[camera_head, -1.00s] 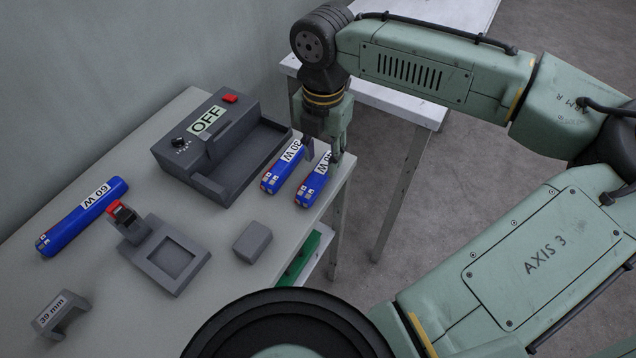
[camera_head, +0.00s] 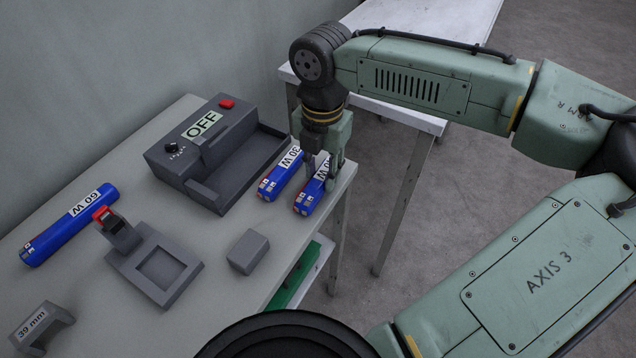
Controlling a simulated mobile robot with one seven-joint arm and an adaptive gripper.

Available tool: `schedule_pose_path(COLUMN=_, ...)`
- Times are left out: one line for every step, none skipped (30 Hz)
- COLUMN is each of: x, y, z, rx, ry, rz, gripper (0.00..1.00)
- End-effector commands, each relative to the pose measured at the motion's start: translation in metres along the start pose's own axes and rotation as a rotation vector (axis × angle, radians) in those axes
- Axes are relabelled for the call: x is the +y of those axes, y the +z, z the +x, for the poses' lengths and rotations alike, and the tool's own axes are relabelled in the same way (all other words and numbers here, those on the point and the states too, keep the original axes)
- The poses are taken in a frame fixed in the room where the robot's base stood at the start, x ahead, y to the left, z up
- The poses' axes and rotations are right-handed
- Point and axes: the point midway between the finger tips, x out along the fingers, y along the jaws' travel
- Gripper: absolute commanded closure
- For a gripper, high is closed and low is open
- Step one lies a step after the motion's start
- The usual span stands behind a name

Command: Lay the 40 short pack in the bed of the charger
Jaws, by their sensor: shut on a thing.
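Two short blue packs lie side by side near the table's right edge. The left short pack (camera_head: 277,182) is labelled 30 W. The right short pack (camera_head: 309,199) has a label partly hidden by my gripper, so its number cannot be fully read. My gripper (camera_head: 322,173) points down and is shut on the right short pack, its fingers on either side. The pack seems still on the table. The dark grey charger (camera_head: 215,178) stands to the left, with an OFF label, a red button and a knob. Its bed (camera_head: 245,172) looks empty.
A long blue 60 W pack (camera_head: 68,225) lies at the left. A grey stand with a square recess and red-topped post (camera_head: 153,262), a grey block (camera_head: 248,252) and a 39 mm gauge (camera_head: 38,328) are in front. A white table (camera_head: 405,115) stands behind.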

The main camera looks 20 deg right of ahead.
Motion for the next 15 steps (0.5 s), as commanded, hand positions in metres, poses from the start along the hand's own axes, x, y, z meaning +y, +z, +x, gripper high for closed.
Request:
schedule_pose_path(x=0.0, y=-0.0001, z=0.0001, rx=0.0, ry=0.0, rz=0.0, gripper=0.88)
schedule_pose_path(x=0.0, y=-0.0001, z=0.0001, rx=0.0, ry=0.0, rz=0.0, gripper=0.9)
schedule_pose_path(x=0.0, y=-0.0001, z=0.0001, rx=0.0, ry=0.0, rz=0.0, gripper=0.93)
schedule_pose_path(x=0.0, y=-0.0001, z=0.0001, rx=0.0, ry=0.0, rz=0.0, gripper=0.95)
schedule_pose_path(x=0.0, y=-0.0001, z=0.0001, rx=0.0, ry=0.0, rz=0.0, gripper=0.97)
schedule_pose_path(x=0.0, y=-0.0001, z=0.0001, rx=0.0, ry=0.0, rz=0.0, gripper=1.0)
schedule_pose_path(x=0.0, y=-0.0001, z=0.0001, rx=0.0, ry=0.0, rz=0.0, gripper=1.0)
schedule_pose_path(x=0.0, y=-0.0001, z=0.0002, rx=0.0, ry=0.0, rz=0.0, gripper=1.0)
schedule_pose_path(x=0.0, y=-0.0001, z=0.0002, rx=0.0, ry=0.0, rz=0.0, gripper=1.0)
schedule_pose_path(x=0.0, y=-0.0001, z=0.0002, rx=0.0, ry=0.0, rz=0.0, gripper=1.0)
schedule_pose_path(x=0.0, y=-0.0001, z=0.0002, rx=0.0, ry=0.0, rz=0.0, gripper=1.0)
schedule_pose_path(x=0.0, y=-0.0002, z=0.0002, rx=0.0, ry=0.0, rz=0.0, gripper=1.0)
schedule_pose_path(x=0.0, y=-0.0002, z=0.0002, rx=0.0, ry=0.0, rz=0.0, gripper=1.0)
schedule_pose_path(x=0.0, y=-0.0002, z=0.0002, rx=0.0, ry=0.0, rz=0.0, gripper=1.0)
schedule_pose_path(x=0.0001, y=0.0, z=-0.0002, rx=0.0, ry=0.0, rz=0.0, gripper=1.0)
